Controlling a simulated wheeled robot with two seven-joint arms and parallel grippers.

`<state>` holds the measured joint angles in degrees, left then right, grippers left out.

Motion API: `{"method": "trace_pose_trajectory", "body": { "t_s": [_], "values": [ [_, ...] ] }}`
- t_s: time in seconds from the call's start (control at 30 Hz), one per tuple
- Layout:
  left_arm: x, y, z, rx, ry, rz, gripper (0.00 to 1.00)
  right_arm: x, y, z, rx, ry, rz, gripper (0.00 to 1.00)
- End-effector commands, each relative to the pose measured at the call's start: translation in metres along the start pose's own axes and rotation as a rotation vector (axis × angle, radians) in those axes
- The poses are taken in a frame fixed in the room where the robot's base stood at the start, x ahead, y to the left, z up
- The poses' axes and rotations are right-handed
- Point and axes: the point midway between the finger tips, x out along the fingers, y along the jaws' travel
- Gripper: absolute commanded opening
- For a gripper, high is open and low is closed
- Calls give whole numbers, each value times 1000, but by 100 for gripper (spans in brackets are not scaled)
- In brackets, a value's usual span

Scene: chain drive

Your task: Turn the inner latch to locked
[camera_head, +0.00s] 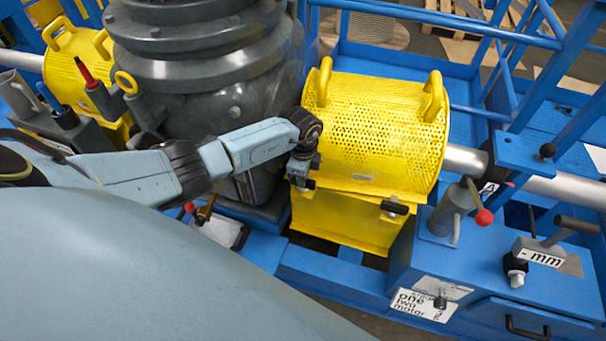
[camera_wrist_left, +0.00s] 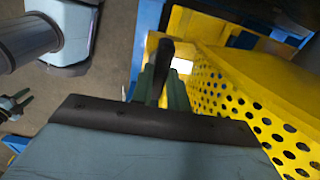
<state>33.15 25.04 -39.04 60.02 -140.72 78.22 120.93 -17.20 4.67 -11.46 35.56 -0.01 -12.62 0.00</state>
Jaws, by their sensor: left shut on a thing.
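The yellow perforated guard (camera_head: 375,135) stands over the shaft, with two yellow handles on top. Its inner latch (camera_wrist_left: 161,70) is a black handle on the guard's front, at the end near the grey motor. My left gripper (camera_head: 302,172) is at that latch. In the left wrist view my left gripper (camera_wrist_left: 160,88) has its greenish fingers on both sides of the black handle and is shut on it. In the head view the gripper hides most of the inner latch, so its angle is hard to tell. The outer latch (camera_head: 395,208) is a black bar lying roughly level.
The grey motor (camera_head: 205,75) stands close to the left of my gripper. A red-knobbed lever (camera_head: 484,217) and a block marked mm (camera_head: 540,252) sit on the blue frame (camera_head: 400,270) at right. Another yellow guard (camera_head: 75,75) is at far left.

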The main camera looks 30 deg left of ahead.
Motion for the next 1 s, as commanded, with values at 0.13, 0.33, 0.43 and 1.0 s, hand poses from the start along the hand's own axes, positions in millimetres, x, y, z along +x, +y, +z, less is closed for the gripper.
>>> {"method": "trace_pose_trajectory", "body": {
  "t_s": [0.13, 0.33, 0.43, 1.0],
  "values": [
    [-1, -2, 2, -9, -3, -3, 0, 0, -1, 0, 1, 0, -1, 38],
    [-1, -2, 2, -9, -2, -3, 0, 0, -2, -1, 1, 1, -3, 38],
    [-1, -2, 2, -8, -2, -3, 24, 0, -2, -1, 1, 1, -3, 38],
    [-18, -1, 0, -3, 0, -4, 38, -4, -2, -1, 1, 1, -3, 38]
  ]
}}
